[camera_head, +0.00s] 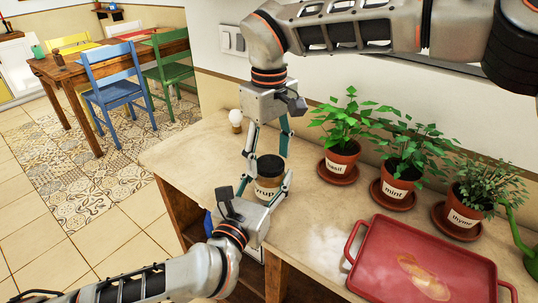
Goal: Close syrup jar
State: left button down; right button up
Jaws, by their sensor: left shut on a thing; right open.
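The syrup jar (268,188) stands upright on the counter, with a dark top and a label partly covered by my grippers. My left gripper (265,192) comes from the lower left and is shut on the jar's body. My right gripper (268,152) points down from above, open, with its fingers spread around the jar's dark top. I cannot tell whether its fingers touch the jar. Whether the dark top is a seated lid is too small to tell.
Potted basil (341,158), mint (397,187) and thyme (466,214) stand along the wall on the right. A red tray (375,272) lies at the front right. A small white-topped item (236,117) stands behind the jar. The counter's left end is mostly clear.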

jog(key=shift+r, duration=0.1)
jog(key=shift+r, duration=2.15)
jog(key=shift+n, duration=0.3)
jog(key=shift+c, duration=0.2)
